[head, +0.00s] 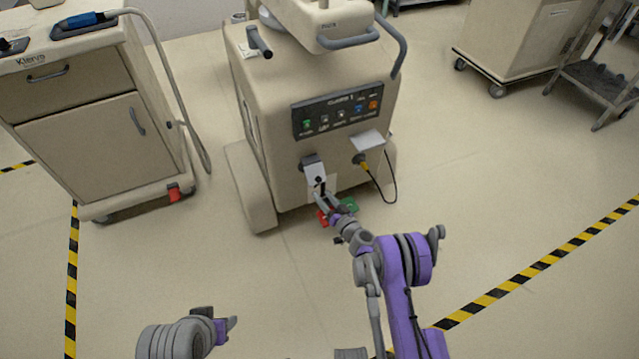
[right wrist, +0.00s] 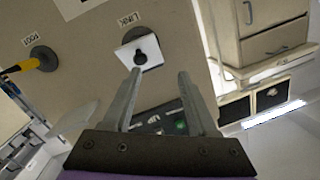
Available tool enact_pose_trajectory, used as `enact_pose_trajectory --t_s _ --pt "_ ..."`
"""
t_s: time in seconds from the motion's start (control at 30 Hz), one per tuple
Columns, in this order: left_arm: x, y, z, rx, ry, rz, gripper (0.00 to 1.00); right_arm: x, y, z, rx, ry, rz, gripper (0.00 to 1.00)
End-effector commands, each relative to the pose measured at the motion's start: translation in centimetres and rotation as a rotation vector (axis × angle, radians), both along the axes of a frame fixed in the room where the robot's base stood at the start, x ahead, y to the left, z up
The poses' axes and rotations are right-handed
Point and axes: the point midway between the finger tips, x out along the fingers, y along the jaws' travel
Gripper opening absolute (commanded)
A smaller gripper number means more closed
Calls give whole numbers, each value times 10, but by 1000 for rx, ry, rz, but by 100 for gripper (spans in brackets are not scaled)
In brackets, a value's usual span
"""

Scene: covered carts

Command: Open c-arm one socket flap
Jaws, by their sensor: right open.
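The beige c-arm one cart (head: 275,110) stands at centre with a dark button panel (head: 340,108) whose label ends in 1. Low on its face is a white socket flap (head: 315,174) with a dark knob; in the right wrist view the flap (right wrist: 150,47) sits under a label reading LINK and looks shut. My right gripper (head: 321,192) is open and empty, its fingers (right wrist: 160,78) pointing at the flap, just short of the knob and apart from it. My left gripper (head: 228,327) is low at the left; its jaws are unclear.
Beside the flap, a yellow plug (head: 363,163) with a black cable sits in the FOOT socket, under a raised white plate (head: 368,140). Red and green pedals (head: 349,206) lie on the floor below. A drawer cart (head: 85,130) stands left, another cart (head: 525,45) back right.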

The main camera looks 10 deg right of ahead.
Motion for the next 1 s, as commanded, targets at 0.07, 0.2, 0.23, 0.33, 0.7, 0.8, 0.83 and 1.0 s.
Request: enact_pose_trajectory --t_s 0.07,0.2,0.23,0.33,0.7,0.8,0.83,1.0 --pt "0 0 2 0 -1 0 50 -6 -10 -5 -107 -77 -24 58" --pt "0 0 3 0 -1 0 50 -15 -23 -11 -275 -180 -65 58" --pt "0 0 4 0 -1 0 50 -16 -26 -12 -303 -194 -73 58" --pt "0 0 4 0 -1 0 50 -19 -31 -15 -371 -229 -90 58" --pt "0 0 -3 0 1 0 50 14 -22 -18 -410 -246 -97 58" --pt "1 0 -6 0 2 0 50 34 -15 -18 -409 -246 -97 58" --pt "1 0 -8 0 3 0 50 39 -14 -18 -409 -246 -97 58" --pt "1 0 -13 0 4 0 50 65 -5 -18 -409 -245 -98 58"
